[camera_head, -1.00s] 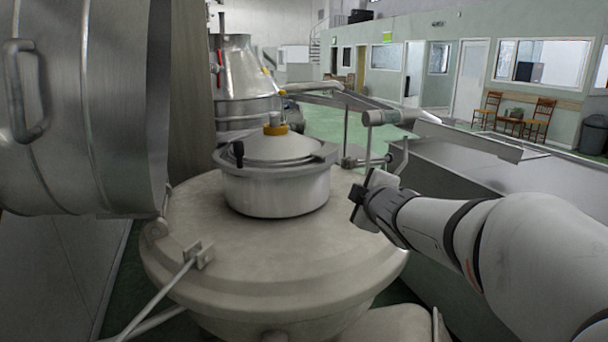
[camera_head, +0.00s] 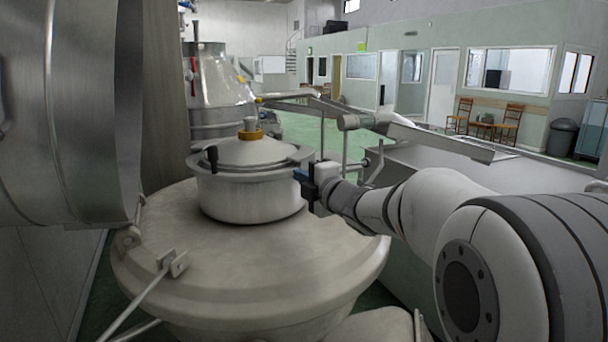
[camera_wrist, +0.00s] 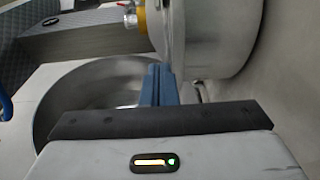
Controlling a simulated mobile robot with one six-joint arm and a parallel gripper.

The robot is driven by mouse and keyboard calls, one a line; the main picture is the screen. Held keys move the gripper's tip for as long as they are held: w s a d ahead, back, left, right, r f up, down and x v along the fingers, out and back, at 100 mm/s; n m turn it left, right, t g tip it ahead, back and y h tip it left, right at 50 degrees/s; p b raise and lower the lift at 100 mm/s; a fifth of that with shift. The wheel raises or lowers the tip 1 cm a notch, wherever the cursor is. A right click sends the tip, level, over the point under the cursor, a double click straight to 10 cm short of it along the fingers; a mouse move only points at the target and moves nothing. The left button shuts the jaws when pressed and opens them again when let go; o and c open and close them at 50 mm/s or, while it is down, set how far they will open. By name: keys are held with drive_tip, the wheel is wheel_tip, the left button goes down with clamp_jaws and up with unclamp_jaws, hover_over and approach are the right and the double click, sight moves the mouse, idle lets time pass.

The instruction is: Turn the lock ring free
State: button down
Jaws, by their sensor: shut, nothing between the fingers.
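The lock ring (camera_head: 236,174) is a grey metal band around the rim of a round lidded metal pot (camera_head: 252,200). A black-knobbed handle (camera_head: 211,156) stands up at its left side. The domed lid (camera_head: 255,151) has a yellow collar and a knob on top. My gripper (camera_head: 302,175) is shut and empty at the right side of the ring, its blue fingertips close to the rim. I cannot tell whether they touch it. In the wrist view the shut blue fingers (camera_wrist: 158,84) point at the pot's edge, and the yellow collar (camera_wrist: 143,20) shows beyond.
The pot stands on a broad, pale, rounded vessel top (camera_head: 240,257). A large steel drum (camera_head: 85,110) stands close on the left. A conical steel vessel (camera_head: 222,85) is behind. Metal bars and a long grey bin (camera_head: 440,180) lie behind my arm on the right.

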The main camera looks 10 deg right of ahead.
drive_tip(key=w+p, duration=0.3)
drive_tip(key=w, duration=0.6)
drive_tip(key=shift+w, duration=0.2)
drive_tip(key=shift+a, duration=0.15)
